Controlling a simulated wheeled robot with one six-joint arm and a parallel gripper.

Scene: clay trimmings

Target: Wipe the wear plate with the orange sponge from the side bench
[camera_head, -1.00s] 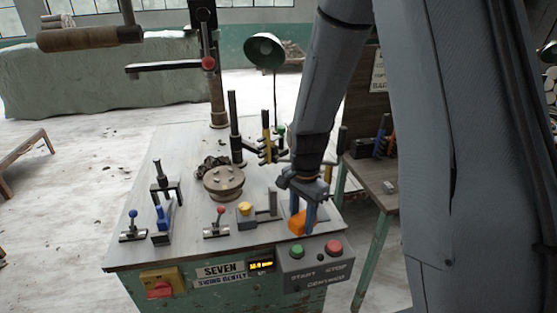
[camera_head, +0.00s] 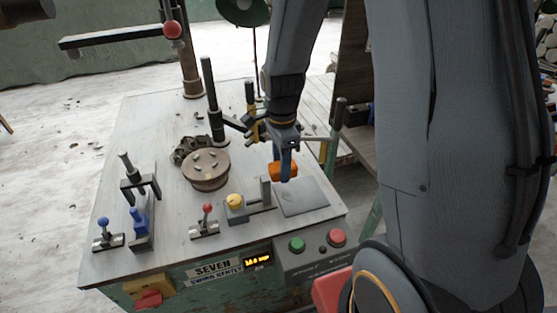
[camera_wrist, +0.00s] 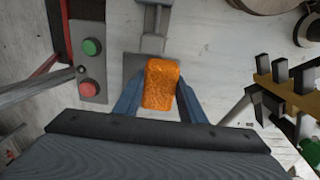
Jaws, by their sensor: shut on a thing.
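The orange sponge (camera_head: 284,171) is held between the blue fingers of my gripper (camera_head: 286,168). It also shows in the wrist view (camera_wrist: 161,84), with a finger of my gripper (camera_wrist: 160,98) on each side. The wear plate (camera_head: 301,197) is a flat grey square on the machine table's right front part. In the wrist view the grey plate (camera_wrist: 134,66) is partly covered by the sponge. In the head view the sponge is over the plate's far left part. I cannot tell whether it touches the plate.
A yellow-topped block (camera_head: 236,208) with a bar stands just left of the plate. A control box (camera_head: 315,258) with green and red buttons is in front. A round metal disc (camera_head: 206,169) and dark clamps (camera_head: 219,130) stand further left and behind. The side bench (camera_head: 365,146) is at right.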

